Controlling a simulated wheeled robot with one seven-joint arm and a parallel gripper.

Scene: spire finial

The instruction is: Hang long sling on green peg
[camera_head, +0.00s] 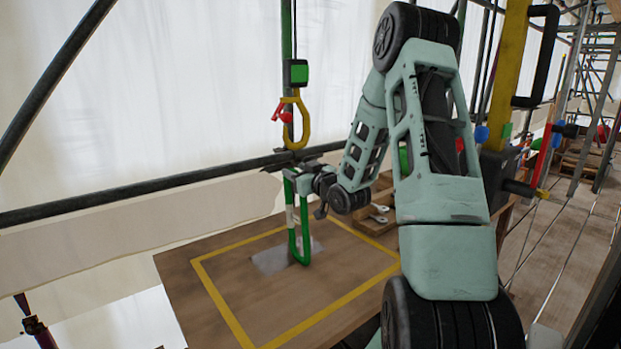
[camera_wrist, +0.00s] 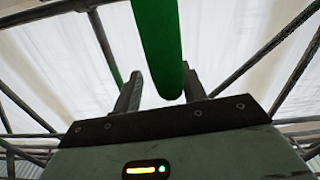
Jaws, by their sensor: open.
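A long green loop with a pale patch, which looks like the sling (camera_head: 305,246), hangs upright over the table at my gripper (camera_head: 300,182). In the wrist view a green band (camera_wrist: 158,45) runs down between my two fingers, which stand apart. My gripper is open around it; the head view is too small to show contact. A yellow hook (camera_head: 304,125) with a red latch hangs just above, below a black and green box. To the right, a green piece (camera_head: 507,131) shows by the yellow post; I cannot tell whether it is the green peg.
The wooden table (camera_head: 222,262) has a yellow taped rectangle and a grey patch. A wooden tray (camera_head: 372,226) with wrenches lies at its right. A dark scaffold rail (camera_head: 140,190) crosses behind. A blue-tipped piece (camera_head: 481,134) and a yellow post (camera_head: 508,60) stand at right.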

